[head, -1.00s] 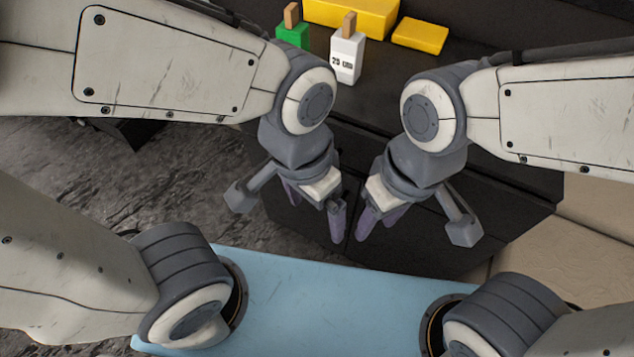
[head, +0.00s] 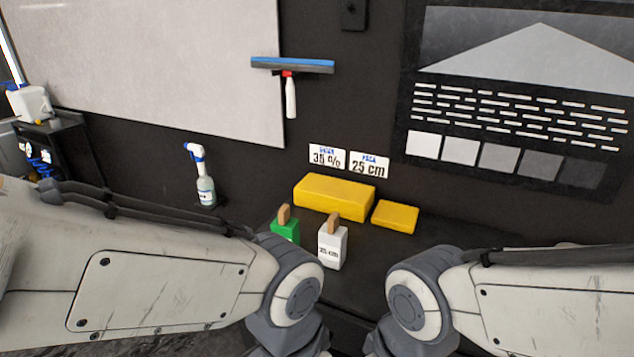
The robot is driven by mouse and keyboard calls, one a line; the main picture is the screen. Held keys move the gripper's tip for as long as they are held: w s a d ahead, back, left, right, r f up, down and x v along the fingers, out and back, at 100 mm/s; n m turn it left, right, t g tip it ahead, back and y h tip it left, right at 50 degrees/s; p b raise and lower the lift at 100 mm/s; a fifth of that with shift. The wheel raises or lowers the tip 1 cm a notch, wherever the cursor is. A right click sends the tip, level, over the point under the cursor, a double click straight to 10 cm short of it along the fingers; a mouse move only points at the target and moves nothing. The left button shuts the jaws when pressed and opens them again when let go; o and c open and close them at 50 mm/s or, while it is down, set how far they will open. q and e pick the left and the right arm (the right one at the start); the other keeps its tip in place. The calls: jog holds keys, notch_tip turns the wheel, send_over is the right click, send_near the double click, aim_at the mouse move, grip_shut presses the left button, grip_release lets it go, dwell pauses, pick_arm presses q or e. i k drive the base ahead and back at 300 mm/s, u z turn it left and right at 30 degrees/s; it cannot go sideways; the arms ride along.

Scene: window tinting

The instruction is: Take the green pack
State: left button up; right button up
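The green pack (head: 285,232) stands upright on the black worktop, with a tan wooden-looking piece sticking out of its top. Its lower part is partly hidden by my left arm. A similar white pack (head: 333,246), marked 25 cm, stands just to its right. Both my grippers are below the bottom edge of the head view; only my arm links show, on either side in front of the packs.
A large yellow block (head: 334,196) and a smaller yellow block (head: 395,216) lie behind the packs. A spray bottle (head: 204,180) stands to the left. A squeegee (head: 291,88) hangs on the wall above two labels, 35 % (head: 327,157) and 25 cm (head: 369,164).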

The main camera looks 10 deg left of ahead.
aim_at(288, 227)
jog(key=u, duration=0.5)
jog(key=k, duration=1.2)
jog(key=z, duration=0.45)
jog(key=i, duration=1.45)
jog(key=u, duration=0.55)
